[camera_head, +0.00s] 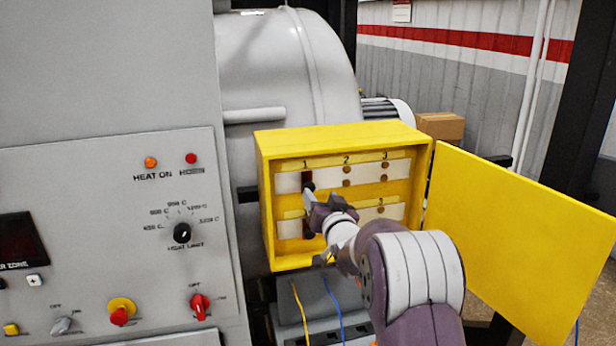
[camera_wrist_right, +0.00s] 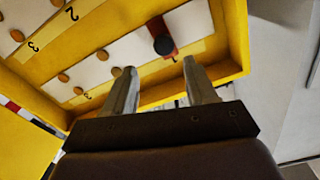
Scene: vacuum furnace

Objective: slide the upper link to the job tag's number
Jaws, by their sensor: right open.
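The upper link (camera_head: 307,176) is a dark red-brown strip with a black knob, at position 1 of the upper row in the yellow box. In the right wrist view the link (camera_wrist_right: 170,54) and its round knob show just beyond the fingers. My right gripper (camera_head: 312,203) is open in front of the box's left part, with the knob near the gap between its fingertips and not visibly gripped. Another dark red link (camera_head: 307,231) shows at position 1 of the lower row, largely hidden by the gripper. No job tag with a readable number is visible. My left gripper is out of view.
The box's yellow door (camera_head: 520,235) stands open to the right. Round studs (camera_head: 347,170) mark the other positions. A grey control panel (camera_head: 100,215) with knobs and lamps stands at the left. Cables hang below the box.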

